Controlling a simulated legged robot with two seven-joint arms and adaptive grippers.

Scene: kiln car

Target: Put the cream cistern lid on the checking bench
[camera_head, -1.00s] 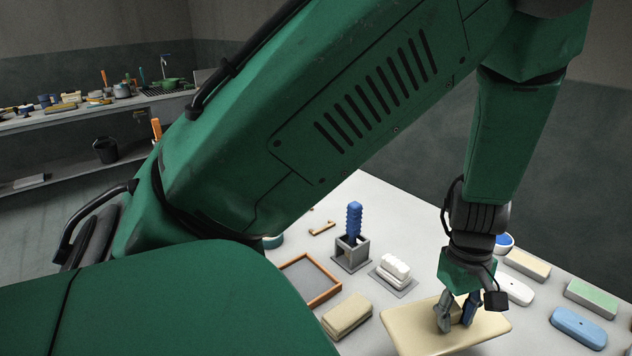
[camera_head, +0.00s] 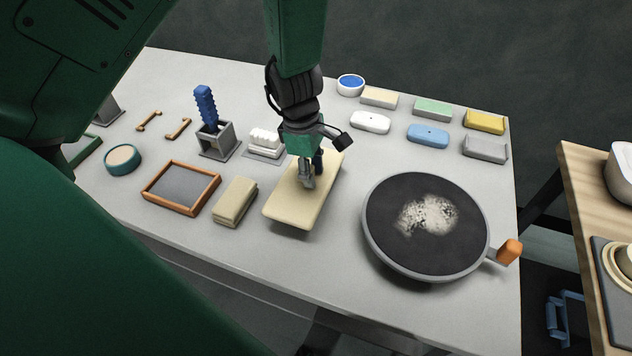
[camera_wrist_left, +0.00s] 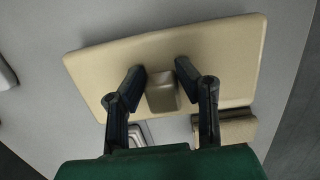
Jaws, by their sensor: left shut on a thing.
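The cream cistern lid (camera_head: 286,207) is a flat rectangular slab with a block-like knob on top. My left gripper (camera_head: 311,181) is shut on that knob from above. In the left wrist view, the lid (camera_wrist_left: 110,68) spans the middle, and the fingers of my left gripper (camera_wrist_left: 160,82) stand on both sides of the knob (camera_wrist_left: 162,92). A shadow lies along the lid's near edge over the grey-topped table (camera_head: 330,275); the gap beneath is hard to judge. A wood-topped bench (camera_head: 585,185) stands at the right; nothing marks it as the checking bench. My right gripper is not in view.
A round dark plate (camera_head: 385,228) with white powder and an orange handle lies right of the lid. A beige block (camera_head: 235,202) and a wood-framed tray (camera_head: 158,206) lie left. Several coloured blocks line the back right. A grey mat (camera_head: 606,262) lies on the wood-topped bench.

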